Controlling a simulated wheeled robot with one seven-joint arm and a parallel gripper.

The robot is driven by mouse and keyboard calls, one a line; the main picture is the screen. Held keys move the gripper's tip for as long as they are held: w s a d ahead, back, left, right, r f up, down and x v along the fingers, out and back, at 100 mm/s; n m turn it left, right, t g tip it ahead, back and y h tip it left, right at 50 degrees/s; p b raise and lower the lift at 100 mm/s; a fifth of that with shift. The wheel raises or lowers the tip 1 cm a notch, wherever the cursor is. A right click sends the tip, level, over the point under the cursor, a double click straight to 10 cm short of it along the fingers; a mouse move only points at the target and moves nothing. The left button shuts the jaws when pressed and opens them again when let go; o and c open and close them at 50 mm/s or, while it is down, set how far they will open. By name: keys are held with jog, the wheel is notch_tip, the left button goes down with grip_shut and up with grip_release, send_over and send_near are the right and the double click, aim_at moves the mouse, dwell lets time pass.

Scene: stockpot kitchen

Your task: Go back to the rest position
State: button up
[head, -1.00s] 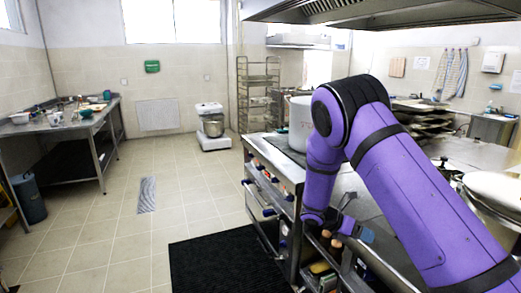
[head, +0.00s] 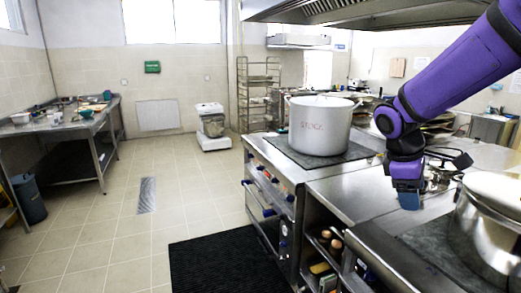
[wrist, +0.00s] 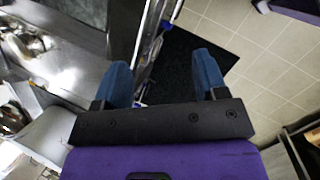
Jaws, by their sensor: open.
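My gripper (head: 409,200) hangs at the end of my purple arm, over the steel worktop at the right of the head view. In the wrist view its two blue fingers (wrist: 163,85) stand wide apart with nothing between them. Below them are the counter edge, the black mat and the tiled floor.
A large stockpot (head: 320,124) stands on the stove to the left of my gripper. A second steel pot (head: 492,228) stands close at the right. A range hood (head: 340,10) hangs above. A black mat (head: 226,262) lies on the open floor in front of the stove.

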jog(key=s+a+r+m+t+y, duration=0.1)
jog(key=s+r+m, duration=0.3)
jog(key=s, duration=0.6)
jog(key=s+a+r+m+t+y, duration=0.2)
jog(key=s+m, duration=0.4)
jog(key=s, duration=0.4)
notch_tip(320, 180, up, 3)
jog(key=t+y, duration=0.1)
jog(key=t, duration=0.1)
jog(key=shift+f+t, duration=0.2)
jog(key=shift+t, duration=0.1)
